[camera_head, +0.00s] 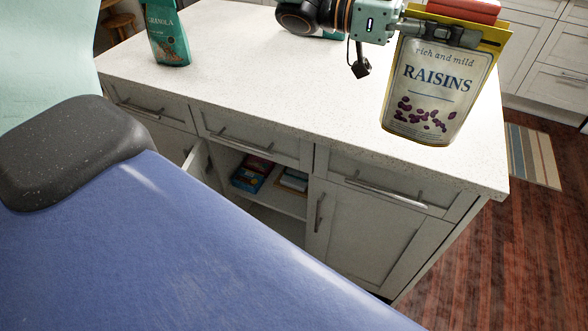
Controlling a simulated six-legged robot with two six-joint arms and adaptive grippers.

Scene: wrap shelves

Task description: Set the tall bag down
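A tall cream and yellow bag of raisins (437,90) is upright, slightly tilted, in the upper right of the head view, in front of the counter's right part. My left gripper (447,33) reaches in from the left at the bag's top, with a grey finger across its front. It appears shut on the bag; the finger behind is hidden. The bag's bottom appears clear of the white speckled countertop (270,75), though the gap is hard to judge. My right gripper is not in view.
A teal granola bag (168,38) stands on the counter at the left. A red item (464,9) shows behind the raisins bag's top. Below, an open cabinet holds a blue box (250,176). A striped rug (532,155) lies right. The counter's middle is mostly clear.

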